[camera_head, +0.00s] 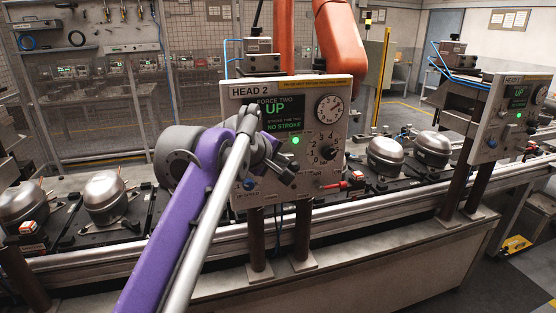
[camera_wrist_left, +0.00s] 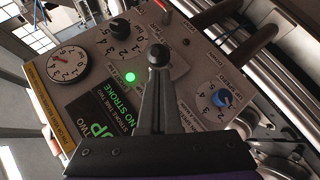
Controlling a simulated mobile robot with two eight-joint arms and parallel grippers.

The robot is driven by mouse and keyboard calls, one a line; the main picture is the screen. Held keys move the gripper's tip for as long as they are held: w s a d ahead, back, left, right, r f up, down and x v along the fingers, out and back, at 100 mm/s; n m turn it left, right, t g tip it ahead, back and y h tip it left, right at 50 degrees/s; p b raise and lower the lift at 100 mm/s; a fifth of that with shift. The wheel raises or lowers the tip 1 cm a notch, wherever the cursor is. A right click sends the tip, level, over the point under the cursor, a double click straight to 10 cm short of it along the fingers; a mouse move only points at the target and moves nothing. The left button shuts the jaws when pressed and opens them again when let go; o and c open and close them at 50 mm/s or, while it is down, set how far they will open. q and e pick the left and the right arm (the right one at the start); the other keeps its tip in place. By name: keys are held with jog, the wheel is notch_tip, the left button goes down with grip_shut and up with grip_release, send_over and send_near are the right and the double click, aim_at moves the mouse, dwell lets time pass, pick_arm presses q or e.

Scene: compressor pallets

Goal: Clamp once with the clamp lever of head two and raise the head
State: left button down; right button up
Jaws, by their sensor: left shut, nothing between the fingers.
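The head two panel (camera_head: 240,108) stands in the middle of the head view. Its display (camera_head: 275,114) reads "UP" and "NO STROKE", and a green lamp (camera_head: 296,141) is lit. It carries a round gauge (camera_head: 329,108), a black selector knob (camera_head: 326,150) and a blue knob (camera_head: 249,184), also in the left wrist view (camera_wrist_left: 221,99). My left gripper (camera_head: 288,174) is shut and empty in front of the panel's lower half. In the left wrist view, a round black end (camera_wrist_left: 158,55) shows at the fingertips; I cannot tell whether it is a lever knob. The clamp lever is not clearly visible.
Compressors (camera_head: 106,198) sit on dark pallets along the conveyor. A second panel (camera_head: 503,115) stands at the right. An orange robot arm (camera_head: 340,45) rises behind head two. A red-ended part (camera_head: 335,186) shows at the panel's lower right.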

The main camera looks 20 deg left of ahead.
pick_arm(q)
jog(key=shift+s+d+f, duration=0.15)
jog(key=shift+f, duration=0.1)
